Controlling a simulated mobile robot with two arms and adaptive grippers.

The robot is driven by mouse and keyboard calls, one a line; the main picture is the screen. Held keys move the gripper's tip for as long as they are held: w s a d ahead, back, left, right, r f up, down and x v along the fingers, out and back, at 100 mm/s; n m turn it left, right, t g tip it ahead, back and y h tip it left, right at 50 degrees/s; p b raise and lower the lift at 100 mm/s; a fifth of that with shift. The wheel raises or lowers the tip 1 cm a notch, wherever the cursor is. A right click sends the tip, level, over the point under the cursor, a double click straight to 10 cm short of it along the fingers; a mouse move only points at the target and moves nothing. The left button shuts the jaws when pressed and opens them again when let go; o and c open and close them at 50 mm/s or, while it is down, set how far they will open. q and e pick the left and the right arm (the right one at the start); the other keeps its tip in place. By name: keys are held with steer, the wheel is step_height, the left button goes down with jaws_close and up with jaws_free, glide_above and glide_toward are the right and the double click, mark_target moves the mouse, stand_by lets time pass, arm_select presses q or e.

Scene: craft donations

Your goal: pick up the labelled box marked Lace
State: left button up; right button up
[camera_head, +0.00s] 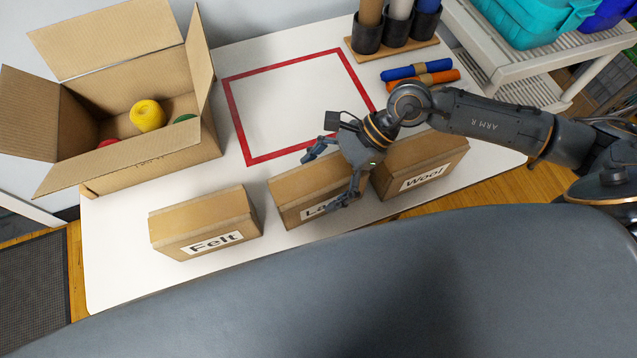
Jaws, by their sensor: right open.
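The box marked Lace (290,197) is a brown cardboard box in the middle of a row of three on the white table. Its white label faces the front, and the end of the word is hidden behind my right gripper. My right gripper (333,178) is open and over the right part of this box, with one finger toward the back and one in front of the label. I cannot tell whether the fingers touch the box. My left gripper is not in view.
The Felt box (200,222) stands to the left and the Wool box (432,160) close on the right. A red square outline (238,122) marks clear table behind. An open carton (150,170) with yarn balls is at the left. Blue and orange rolls (417,70) lie at the back right.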

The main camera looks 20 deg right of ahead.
steer(key=shift+a+f, duration=0.25)
steer(key=shift+f, duration=0.05)
steer(key=c, duration=1.6)
steer(key=shift+o, duration=0.2)
